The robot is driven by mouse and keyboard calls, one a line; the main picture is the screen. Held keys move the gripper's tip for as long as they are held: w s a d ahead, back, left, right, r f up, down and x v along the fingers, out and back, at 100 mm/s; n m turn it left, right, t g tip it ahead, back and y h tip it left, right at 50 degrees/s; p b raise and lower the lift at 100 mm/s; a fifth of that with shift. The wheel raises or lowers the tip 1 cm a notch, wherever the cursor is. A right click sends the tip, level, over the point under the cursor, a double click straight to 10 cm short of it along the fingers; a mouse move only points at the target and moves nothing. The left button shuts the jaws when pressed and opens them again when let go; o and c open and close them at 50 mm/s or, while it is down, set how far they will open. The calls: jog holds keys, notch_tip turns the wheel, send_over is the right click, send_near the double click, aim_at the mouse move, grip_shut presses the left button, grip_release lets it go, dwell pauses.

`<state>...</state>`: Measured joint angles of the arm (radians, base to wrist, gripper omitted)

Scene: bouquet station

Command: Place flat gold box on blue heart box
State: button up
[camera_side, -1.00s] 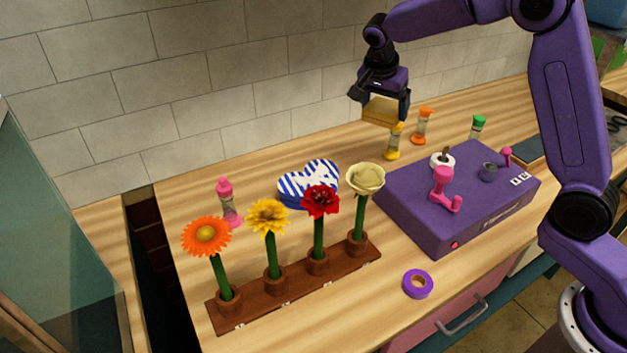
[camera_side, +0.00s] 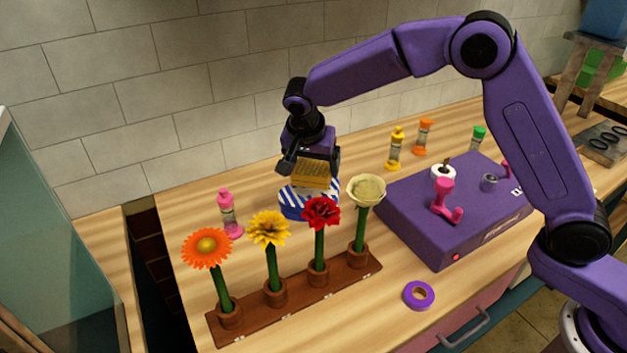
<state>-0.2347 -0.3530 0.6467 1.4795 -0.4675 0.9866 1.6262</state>
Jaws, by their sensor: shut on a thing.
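The flat gold box (camera_side: 313,175) is between the fingers of my gripper (camera_side: 308,172), which is shut on it. It is held over the blue heart box (camera_side: 293,203), which has blue and white stripes and stands on the wooden counter behind the flowers. The gold box covers the back part of the heart box's lid in this view. I cannot tell whether the two boxes touch or a small gap is between them. The red flower hides part of the heart box's front right side.
A brown rack (camera_side: 300,298) with orange, yellow, red (camera_side: 321,213) and cream (camera_side: 366,190) flowers stands in front. A pink bottle (camera_side: 229,213) is to the left. A purple machine (camera_side: 455,215) is to the right, with several small bottles behind it. A purple tape roll (camera_side: 419,295) lies in front.

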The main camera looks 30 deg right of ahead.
jog(key=shift+f, duration=2.15)
jog(key=o, duration=1.1)
jog(key=shift+o, duration=0.2)
jog(key=v, duration=1.2)
